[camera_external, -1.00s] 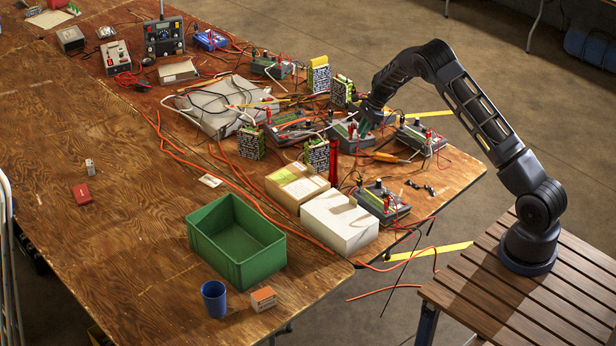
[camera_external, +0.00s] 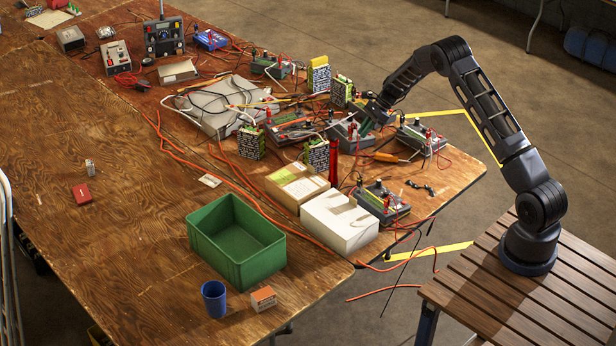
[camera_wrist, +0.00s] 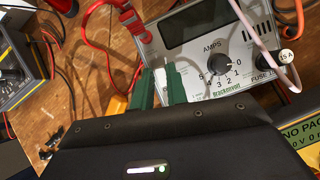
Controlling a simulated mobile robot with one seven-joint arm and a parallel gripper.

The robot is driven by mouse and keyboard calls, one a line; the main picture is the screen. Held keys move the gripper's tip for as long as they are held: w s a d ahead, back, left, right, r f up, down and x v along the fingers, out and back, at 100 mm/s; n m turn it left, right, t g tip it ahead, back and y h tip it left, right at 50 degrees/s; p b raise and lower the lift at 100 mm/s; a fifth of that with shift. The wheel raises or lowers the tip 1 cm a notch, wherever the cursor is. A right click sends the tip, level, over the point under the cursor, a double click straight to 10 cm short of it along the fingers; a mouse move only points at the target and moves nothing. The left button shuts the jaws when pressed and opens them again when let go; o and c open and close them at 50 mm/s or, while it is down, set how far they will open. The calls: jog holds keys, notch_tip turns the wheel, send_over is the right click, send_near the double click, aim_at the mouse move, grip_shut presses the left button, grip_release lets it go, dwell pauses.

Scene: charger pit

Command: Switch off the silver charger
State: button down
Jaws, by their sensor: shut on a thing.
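The silver charger (camera_wrist: 200,38) fills the upper right of the wrist view, with a dark display, an AMPS label and a black dial (camera_wrist: 219,64). It also shows in the external view (camera_external: 343,132), partly behind my gripper. My gripper (camera_wrist: 161,82) has two green fingers at the charger's lower left front. They are shut on a small pale switch lever (camera_wrist: 161,78) that shows between them; its position is hard to make out. My gripper (camera_external: 366,125) also shows at the charger's right side in the external view.
A red clip and cable (camera_wrist: 125,14) lie at the charger's left, and a pale cable crosses its right. Other chargers (camera_external: 383,203) and batteries (camera_external: 316,157) crowd around it. An orange-handled tool (camera_external: 388,157) lies in front.

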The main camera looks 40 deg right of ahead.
jog(key=c, duration=1.4)
grip_release()
jog(key=v, duration=1)
jog(key=shift+d+r, duration=0.25)
jog(key=shift+r, duration=0.05)
